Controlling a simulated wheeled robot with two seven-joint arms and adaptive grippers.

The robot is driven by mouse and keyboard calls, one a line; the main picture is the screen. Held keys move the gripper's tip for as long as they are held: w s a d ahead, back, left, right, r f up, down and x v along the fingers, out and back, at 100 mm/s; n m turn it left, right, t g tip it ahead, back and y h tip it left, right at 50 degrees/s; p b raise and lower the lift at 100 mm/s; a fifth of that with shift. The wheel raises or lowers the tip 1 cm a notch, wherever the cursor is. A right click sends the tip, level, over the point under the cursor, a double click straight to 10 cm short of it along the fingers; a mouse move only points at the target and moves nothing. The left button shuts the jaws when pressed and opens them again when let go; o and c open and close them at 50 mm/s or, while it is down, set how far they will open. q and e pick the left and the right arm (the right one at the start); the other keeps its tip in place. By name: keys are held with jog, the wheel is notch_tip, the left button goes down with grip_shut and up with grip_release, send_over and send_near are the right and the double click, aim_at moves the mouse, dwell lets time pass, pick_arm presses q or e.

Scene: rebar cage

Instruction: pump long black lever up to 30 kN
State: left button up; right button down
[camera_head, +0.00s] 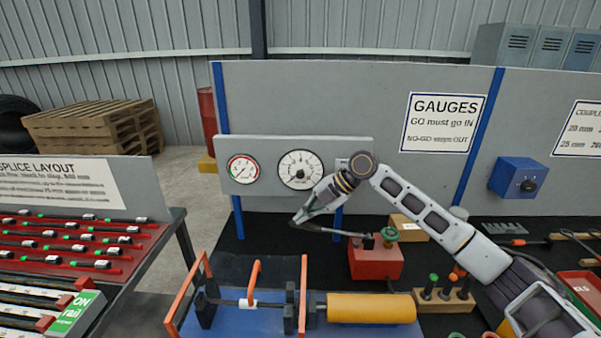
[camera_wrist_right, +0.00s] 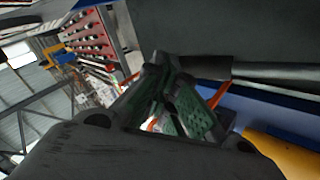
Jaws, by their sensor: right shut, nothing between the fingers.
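The long black lever (camera_head: 330,231) reaches left from the red pump box (camera_head: 376,262) on the bench and lies nearly level, its left end slightly higher. My right gripper (camera_head: 299,218) is shut and empty at the lever's left end; I cannot tell if it touches. Its green-padded fingers (camera_wrist_right: 182,108) show in the wrist view, with a dark bar, perhaps the lever, passing behind. The large white dial gauge (camera_head: 300,170) stands on the grey panel behind; its needle is too small to read surely. A smaller gauge with red marking (camera_head: 243,169) is left of it. My left gripper is out of view.
A blue test frame (camera_head: 250,322) with orange guards and a yellow cylinder (camera_head: 371,308) stands in front of the pump. A green knob (camera_head: 390,234) tops the pump box. A wooden block with capped pegs (camera_head: 445,300) is to the right. A red splice rack (camera_head: 60,250) is left.

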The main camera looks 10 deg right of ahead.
jog(key=shift+a+f, duration=0.1)
jog(key=shift+f, duration=0.55)
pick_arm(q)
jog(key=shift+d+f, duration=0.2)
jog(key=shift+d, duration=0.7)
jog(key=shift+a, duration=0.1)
pick_arm(e)
jog(key=shift+f, duration=0.15)
jog(key=shift+w+a+f+b, duration=0.15)
jog(key=shift+f+b, duration=0.2)
jog(key=shift+f, duration=0.2)
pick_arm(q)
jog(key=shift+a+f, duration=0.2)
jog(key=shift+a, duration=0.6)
